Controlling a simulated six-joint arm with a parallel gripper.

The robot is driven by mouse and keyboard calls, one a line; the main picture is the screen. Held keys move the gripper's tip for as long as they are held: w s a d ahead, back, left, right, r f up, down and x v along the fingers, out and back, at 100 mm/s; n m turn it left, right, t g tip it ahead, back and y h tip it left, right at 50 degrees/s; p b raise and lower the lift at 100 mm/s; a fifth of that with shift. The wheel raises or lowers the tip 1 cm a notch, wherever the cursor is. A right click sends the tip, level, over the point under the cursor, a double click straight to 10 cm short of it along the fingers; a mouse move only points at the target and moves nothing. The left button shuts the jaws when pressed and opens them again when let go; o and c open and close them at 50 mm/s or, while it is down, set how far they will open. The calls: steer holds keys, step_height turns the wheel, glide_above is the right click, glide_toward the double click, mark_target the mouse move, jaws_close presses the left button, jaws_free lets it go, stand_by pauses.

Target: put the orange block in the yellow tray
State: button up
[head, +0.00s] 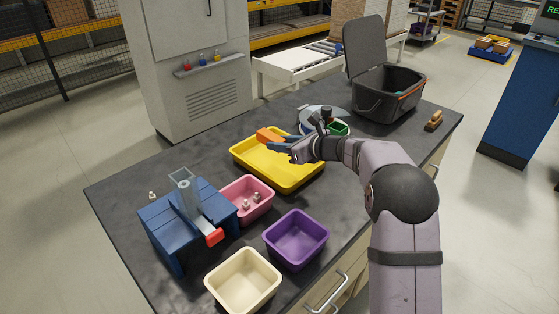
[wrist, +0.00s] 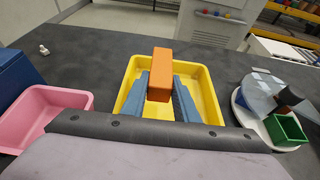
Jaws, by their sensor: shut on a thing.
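The orange block (head: 268,136) is held between the fingertips of my gripper (head: 284,145). In the wrist view the orange block (wrist: 161,75) stands out between the two blue fingers (wrist: 160,92), which are shut on it. The yellow tray (head: 270,177) lies on the dark bench, below and around the block in both views; its rim also shows in the wrist view (wrist: 206,95). The block appears above the tray, toward its far side. The gap between block and tray floor is hard to tell. The tray's visible floor is empty.
A pink bin (head: 247,201) with small pieces, a purple bin (head: 296,239) and a cream bin (head: 243,282) stand nearer. A blue fixture (head: 170,222) is at left. A round plate with a green box (wrist: 286,128) is close right of the tray. An open grey case (head: 388,95) stands behind.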

mark_target(280, 172)
steer(key=shift+f, duration=4.15)
steer(key=shift+f, duration=0.15)
steer(key=o, duration=1.1)
steer(key=shift+c, duration=0.2)
steer(key=shift+r, duration=0.25)
steer(key=b+v, duration=0.1)
steer(key=v, duration=1.1)
steer(key=shift+b, duration=0.3)
